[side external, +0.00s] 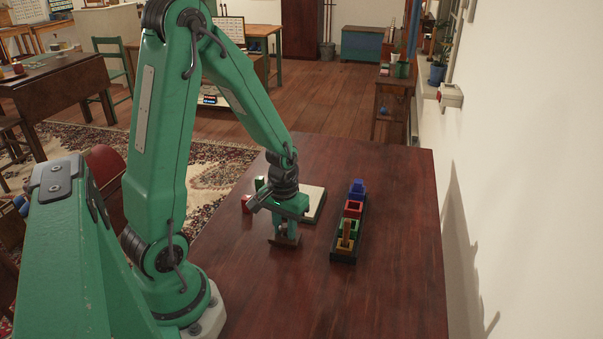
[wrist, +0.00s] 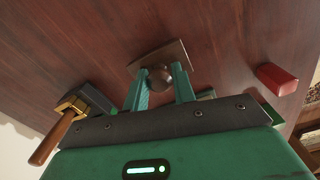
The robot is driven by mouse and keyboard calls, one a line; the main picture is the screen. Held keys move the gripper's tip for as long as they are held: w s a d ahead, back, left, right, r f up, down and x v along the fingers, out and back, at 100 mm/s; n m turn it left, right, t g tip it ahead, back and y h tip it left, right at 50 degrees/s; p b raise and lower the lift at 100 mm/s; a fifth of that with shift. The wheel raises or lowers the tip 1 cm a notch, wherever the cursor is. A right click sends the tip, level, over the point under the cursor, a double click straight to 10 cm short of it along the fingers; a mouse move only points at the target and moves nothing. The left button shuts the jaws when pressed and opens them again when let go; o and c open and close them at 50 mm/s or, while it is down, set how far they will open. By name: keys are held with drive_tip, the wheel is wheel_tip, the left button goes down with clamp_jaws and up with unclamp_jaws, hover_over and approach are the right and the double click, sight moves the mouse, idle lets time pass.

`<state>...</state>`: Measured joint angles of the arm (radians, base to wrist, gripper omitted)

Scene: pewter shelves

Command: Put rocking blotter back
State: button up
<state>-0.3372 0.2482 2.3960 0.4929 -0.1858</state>
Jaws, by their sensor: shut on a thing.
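My gripper (side external: 286,230) is shut on the rocking blotter (side external: 285,241), a brown block with a round knob. In the wrist view the two green fingers (wrist: 161,88) close on the knob from both sides, and the blotter's flat brown body (wrist: 158,56) shows beyond them. I cannot tell whether it touches the table. To its right in the side view stands a narrow black rack (side external: 333,254) with blue, red, green and yellow holders in a row. A wooden-handled tool (side external: 346,232) stands in the yellow holder (wrist: 72,103) at the near end.
A pale pad (side external: 315,204) lies behind my gripper. A red block (side external: 246,204) and a green block (side external: 259,183) stand left of the pad; the red block also shows in the wrist view (wrist: 277,79). The dark red table (side external: 390,290) is clear in front and right of the rack.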

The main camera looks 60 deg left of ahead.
sight(285, 227)
drive_tip(key=shift+f, duration=0.15)
drive_tip(key=o, duration=0.9)
drive_tip(key=shift+r, duration=6.15)
drive_tip(key=shift+s+d+r+m+t, duration=0.95)
drive_tip(key=shift+s+d+r+m, duration=0.05)
drive_tip(key=shift+d+r, duration=0.7)
drive_tip(key=shift+s+d+r+m+t, duration=0.9)
drive_tip(key=shift+s+d+r+m, duration=0.1)
drive_tip(key=shift+d+r, duration=0.65)
drive_tip(key=shift+s+d+r+m+t, duration=1)
drive_tip(key=shift+d+r, duration=0.6)
drive_tip(key=shift+r, duration=0.15)
